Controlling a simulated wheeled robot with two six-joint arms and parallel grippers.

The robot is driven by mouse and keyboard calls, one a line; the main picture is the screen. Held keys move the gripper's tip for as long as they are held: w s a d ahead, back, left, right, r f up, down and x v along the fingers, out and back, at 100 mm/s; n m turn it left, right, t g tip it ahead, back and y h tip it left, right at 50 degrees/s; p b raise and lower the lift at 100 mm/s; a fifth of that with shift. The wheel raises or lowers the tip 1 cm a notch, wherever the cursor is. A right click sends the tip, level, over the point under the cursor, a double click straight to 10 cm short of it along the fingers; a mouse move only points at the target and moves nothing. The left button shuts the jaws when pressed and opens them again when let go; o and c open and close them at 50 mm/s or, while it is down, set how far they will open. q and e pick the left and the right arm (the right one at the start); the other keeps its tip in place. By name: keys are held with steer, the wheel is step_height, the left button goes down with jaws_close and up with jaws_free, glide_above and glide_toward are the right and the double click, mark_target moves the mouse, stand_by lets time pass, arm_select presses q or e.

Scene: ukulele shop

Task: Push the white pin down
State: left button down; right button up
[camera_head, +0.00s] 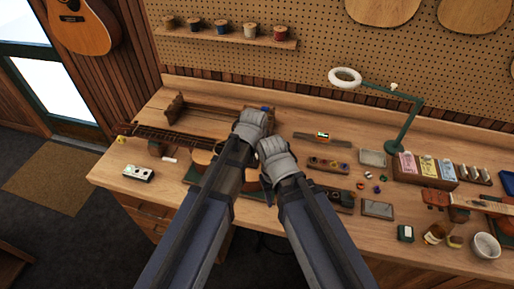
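No white pin can be made out with certainty. A wooden ukulele (203,157) lies on the workbench, its neck pointing left across a support. Most of its body is hidden behind my two arms. A small white piece (169,159) lies just below the neck; I cannot tell whether it is a pin. My left and right arms reach in from the bottom, and their grey wrists are close together over the ukulele's body. Both grippers are hidden behind the wrists, so their fingers do not show.
A white-topped box (138,173) sits at the bench's left. A green lamp (406,130) stands at the back right. Small tools and parts lie right of my arms, with a card box (430,179), a jar (437,233) and a white bowl (486,246) farther right. The front left is mostly clear.

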arm_select(q)
step_height(320, 180, down, 2)
steer(key=shift+f+b, duration=0.25)
steer(key=shift+b, duration=0.9)
steer(key=shift+s+r, duration=0.1)
steer(key=shift+w+r+p, duration=0.3)
steer(key=shift+r+p, duration=0.3)
steer(key=shift+p, duration=0.2)
steer(key=r+p, duration=0.1)
steer(key=w+r+p, duration=0.1)
steer(key=r+p, duration=0.1)
steer(key=shift+w+r, duration=0.15)
steer(key=shift+r, duration=0.05)
step_height(320, 180, up, 9)
steer(key=p, duration=0.9)
glide_above(257, 165)
steer(key=shift+a+f, duration=0.15)
steer(key=shift+f, duration=0.1)
